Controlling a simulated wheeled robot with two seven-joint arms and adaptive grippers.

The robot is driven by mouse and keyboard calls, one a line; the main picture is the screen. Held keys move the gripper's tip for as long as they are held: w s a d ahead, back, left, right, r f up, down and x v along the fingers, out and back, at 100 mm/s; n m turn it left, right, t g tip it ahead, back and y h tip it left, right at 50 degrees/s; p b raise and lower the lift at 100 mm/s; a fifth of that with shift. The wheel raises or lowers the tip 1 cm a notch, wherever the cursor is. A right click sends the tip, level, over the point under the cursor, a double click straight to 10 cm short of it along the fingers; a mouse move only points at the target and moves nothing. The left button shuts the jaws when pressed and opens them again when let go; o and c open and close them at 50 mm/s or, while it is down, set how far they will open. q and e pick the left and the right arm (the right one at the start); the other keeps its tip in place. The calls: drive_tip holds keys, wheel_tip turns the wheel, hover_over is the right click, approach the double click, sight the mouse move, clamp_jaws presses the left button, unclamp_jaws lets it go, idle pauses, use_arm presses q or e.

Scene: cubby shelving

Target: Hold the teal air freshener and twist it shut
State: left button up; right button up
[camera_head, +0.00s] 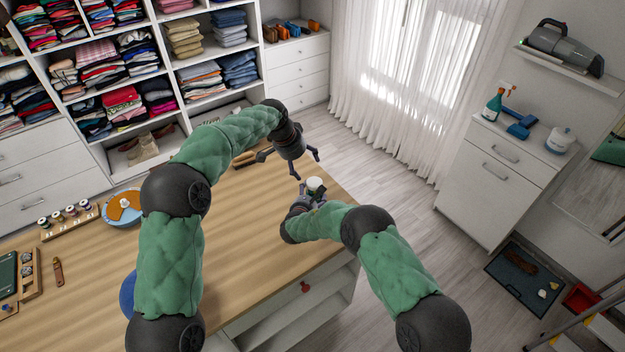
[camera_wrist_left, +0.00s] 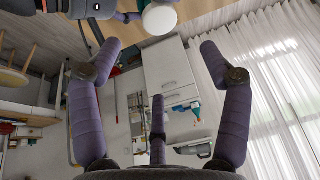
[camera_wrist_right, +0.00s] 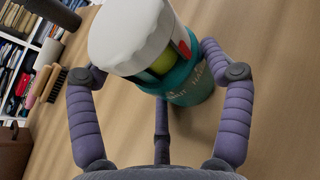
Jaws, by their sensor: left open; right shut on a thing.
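The teal air freshener (camera_wrist_right: 190,84) has a white cap (camera_wrist_right: 128,34) and a pale green inner part (camera_wrist_right: 163,62) showing in a gap between cap and teal body. In the head view its white cap (camera_head: 315,184) shows near the table's far right end. My right gripper (camera_head: 306,200) is shut on the teal body, which is partly hidden by the fingers. My left gripper (camera_head: 298,168) is open and empty, above and slightly left of the cap in the head view. In the left wrist view the white cap (camera_wrist_left: 160,18) is at the top, beyond the fingertips.
The wooden table (camera_head: 250,230) is mostly clear around the grippers. A brush (camera_head: 243,162) lies near its far edge. A blue bowl (camera_head: 122,207) and a rack of spools (camera_head: 70,219) stand at the left. Cubby shelving (camera_head: 160,60) rises behind.

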sight(314, 182)
use_arm(q)
drive_tip(key=x, duration=1.2)
drive_tip(key=shift+r, duration=0.1)
drive_tip(key=c, duration=1.2)
